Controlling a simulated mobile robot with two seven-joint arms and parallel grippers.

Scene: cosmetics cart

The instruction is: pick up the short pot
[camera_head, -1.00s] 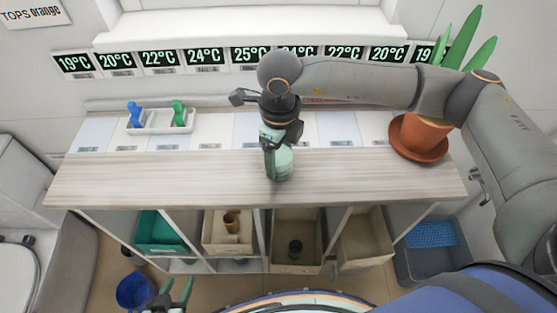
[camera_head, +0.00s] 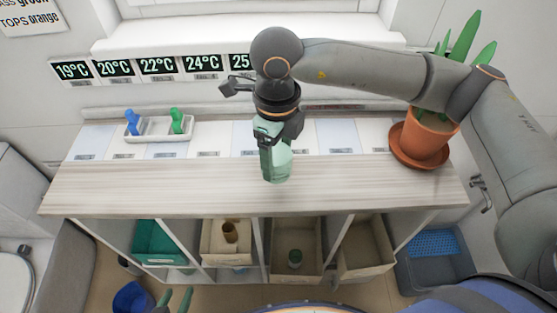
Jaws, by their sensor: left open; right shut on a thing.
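A pale green translucent pot (camera_head: 278,168) is in my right gripper (camera_head: 272,143) over the middle of the wooden counter (camera_head: 150,188). The gripper comes from above and is shut on the pot's upper part, which the fingers partly hide. The pot looks upright; whether its base touches the counter is hard to tell.
A white tray (camera_head: 158,136) with a blue and a green item stands at the back left. A potted plant in a terracotta pot (camera_head: 422,140) stands at the back right. Bins line the lower shelf, one with a brown cup (camera_head: 230,232). The counter's left part is clear.

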